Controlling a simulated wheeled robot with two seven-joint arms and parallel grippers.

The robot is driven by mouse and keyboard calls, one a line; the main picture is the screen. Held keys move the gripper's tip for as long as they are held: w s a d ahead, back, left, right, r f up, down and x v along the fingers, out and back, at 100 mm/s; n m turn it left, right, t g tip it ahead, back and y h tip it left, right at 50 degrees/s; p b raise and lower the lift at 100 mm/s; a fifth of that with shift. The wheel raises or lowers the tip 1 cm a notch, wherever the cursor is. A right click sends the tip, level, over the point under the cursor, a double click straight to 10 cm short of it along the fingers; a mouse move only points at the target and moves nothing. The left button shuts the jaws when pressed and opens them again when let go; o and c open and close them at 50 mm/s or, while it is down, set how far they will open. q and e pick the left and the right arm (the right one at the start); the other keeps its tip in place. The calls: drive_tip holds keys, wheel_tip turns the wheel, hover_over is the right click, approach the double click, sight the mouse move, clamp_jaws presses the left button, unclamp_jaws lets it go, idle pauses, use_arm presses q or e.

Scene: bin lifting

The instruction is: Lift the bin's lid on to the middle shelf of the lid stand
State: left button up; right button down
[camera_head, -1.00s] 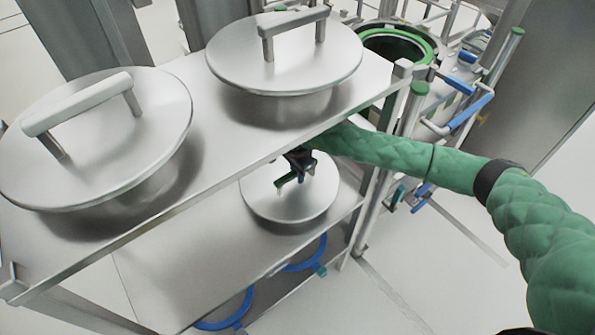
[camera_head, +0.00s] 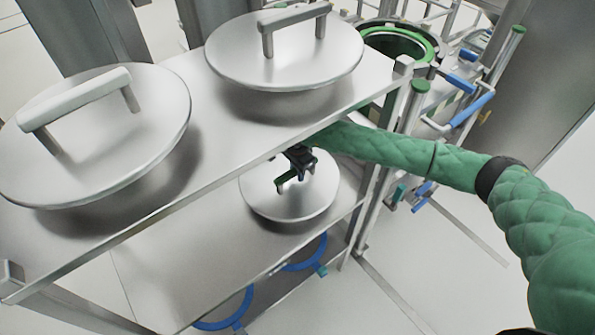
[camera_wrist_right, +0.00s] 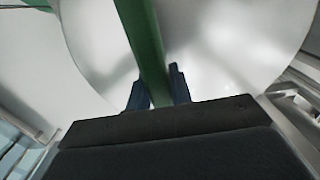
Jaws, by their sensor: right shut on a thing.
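The bin's round metal lid (camera_head: 300,204) is at the middle shelf (camera_head: 215,238) of the lid stand, under the top shelf. I cannot tell whether it rests on the shelf or hangs just above it. My right gripper (camera_head: 294,176) is over the lid, partly hidden by the top shelf. In the right wrist view, its dark fingers (camera_wrist_right: 158,92) are shut on the lid's green handle (camera_wrist_right: 146,45), with the lid's disc (camera_wrist_right: 220,50) beyond. The open bin with a green rim (camera_head: 432,50) stands behind the stand. My left gripper is out of view.
Two lids with metal handles sit on the top shelf (camera_head: 225,128), one at left (camera_head: 135,145) and one at right (camera_head: 335,65). Blue rings (camera_head: 225,322) show below the middle shelf. A stand post (camera_head: 385,140) is close to my right arm. Blue-handled fittings (camera_head: 470,108) stand at right.

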drive_tip(key=shift+r, duration=0.15)
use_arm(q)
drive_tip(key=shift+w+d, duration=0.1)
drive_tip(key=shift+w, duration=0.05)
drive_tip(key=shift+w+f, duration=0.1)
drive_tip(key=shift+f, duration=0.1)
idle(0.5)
use_arm(e)
drive_tip(key=c, duration=1.2)
unclamp_jaws()
drive_tip(key=shift+o, duration=0.2)
drive_tip(key=shift+s+f, duration=0.1)
drive_tip(key=shift+f, duration=0.25)
drive_tip(key=shift+r, duration=0.25)
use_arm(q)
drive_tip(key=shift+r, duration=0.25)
use_arm(e)
wheel_tip(320, 180, up, 8)
drive_tip(key=shift+f, duration=0.2)
